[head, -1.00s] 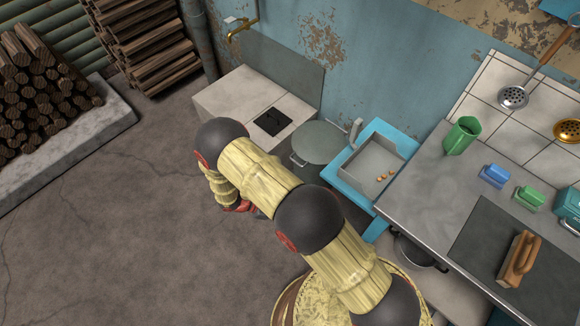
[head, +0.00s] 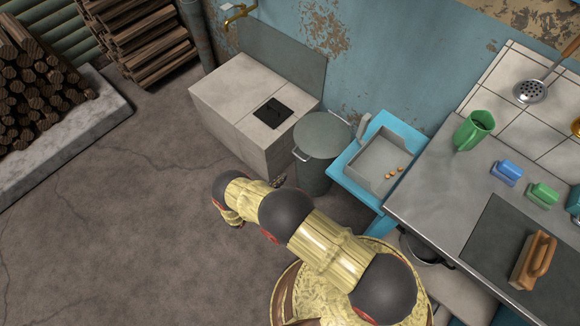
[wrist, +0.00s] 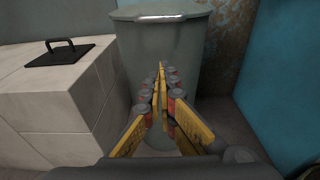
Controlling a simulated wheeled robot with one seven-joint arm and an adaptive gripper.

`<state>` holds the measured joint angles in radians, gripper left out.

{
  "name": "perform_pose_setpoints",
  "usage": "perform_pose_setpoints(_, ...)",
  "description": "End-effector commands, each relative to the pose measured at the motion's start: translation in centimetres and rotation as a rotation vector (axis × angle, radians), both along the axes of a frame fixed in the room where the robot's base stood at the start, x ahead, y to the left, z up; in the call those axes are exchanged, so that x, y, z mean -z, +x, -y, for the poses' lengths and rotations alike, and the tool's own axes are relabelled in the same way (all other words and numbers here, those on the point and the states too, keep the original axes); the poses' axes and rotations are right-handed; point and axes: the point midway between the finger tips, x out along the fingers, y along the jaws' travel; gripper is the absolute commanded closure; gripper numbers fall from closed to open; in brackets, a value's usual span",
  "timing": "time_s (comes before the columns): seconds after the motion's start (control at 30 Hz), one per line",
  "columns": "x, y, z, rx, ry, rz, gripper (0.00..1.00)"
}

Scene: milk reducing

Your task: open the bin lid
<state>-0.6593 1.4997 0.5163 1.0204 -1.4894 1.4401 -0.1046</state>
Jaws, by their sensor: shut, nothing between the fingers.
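The bin (head: 315,172) is a grey-green round metal can between a pale block and a blue stand. Its round lid (head: 322,134) lies flat on top, with a handle (head: 301,155) at the rim's near-left side. In the wrist view the bin (wrist: 185,55) stands straight ahead, with the lid's rim (wrist: 160,15) at the top of the picture. My gripper (wrist: 161,68) is shut and empty, its yellow fingers together in front of the bin's side, below the lid. Whether the fingertips touch the bin cannot be told. In the head view the fingers are mostly hidden by my arm.
The pale tiled block (head: 245,110) with a black handled plate (head: 272,113) stands left of the bin. The blue stand with a grey basin (head: 362,160) is close on the right. A blue wall is behind. The floor at left is clear.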

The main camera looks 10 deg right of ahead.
Motion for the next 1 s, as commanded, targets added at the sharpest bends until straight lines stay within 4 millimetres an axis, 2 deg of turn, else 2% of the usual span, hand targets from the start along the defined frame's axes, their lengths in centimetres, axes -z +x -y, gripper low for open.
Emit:
perform_pose_setpoints(0.17,0.4,1.1,1.9,0.006,0.0,-0.002,1.0)
perform_pose_setpoints(0.57,1.6,5.3,8.4,0.008,0.0,-0.001,1.0)
perform_pose_setpoints(0.73,-0.9,5.2,7.7,0.002,0.001,0.0,1.0)
perform_pose_setpoints(1.0,-2.4,4.8,7.4,0.002,0.0,-0.002,1.0)
